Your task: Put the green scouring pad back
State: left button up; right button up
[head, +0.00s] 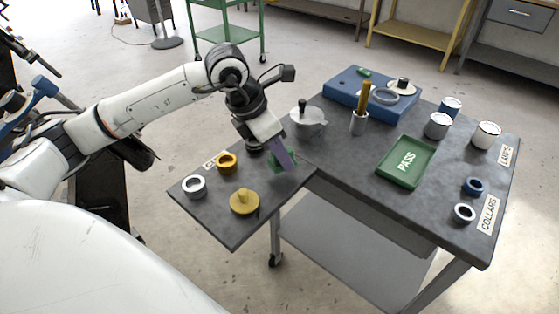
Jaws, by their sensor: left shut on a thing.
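My left arm reaches in from the left, and its gripper (284,160) points down over the far right part of the small side table. The gripper is shut on a dark green piece, which looks like the green scouring pad (276,166). The pad is partly hidden by a purple-grey finger. I cannot tell whether the pad touches the tabletop. My right gripper is not in view.
The side table (235,235) also holds a yellow knobbed disc (244,203), a yellow ring (227,163) and a white ring (194,186). The larger table carries a green PASS tray (392,179), a lidded pot (306,122), a blue box (343,92) and several cups.

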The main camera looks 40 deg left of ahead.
pick_arm(q)
notch_tip(320, 180, down, 2)
jog(key=shift+f, duration=0.25)
jog(key=o, duration=0.9)
jog(key=shift+f, duration=0.1)
jog(key=shift+o, duration=0.2)
jog(key=v, duration=1.2)
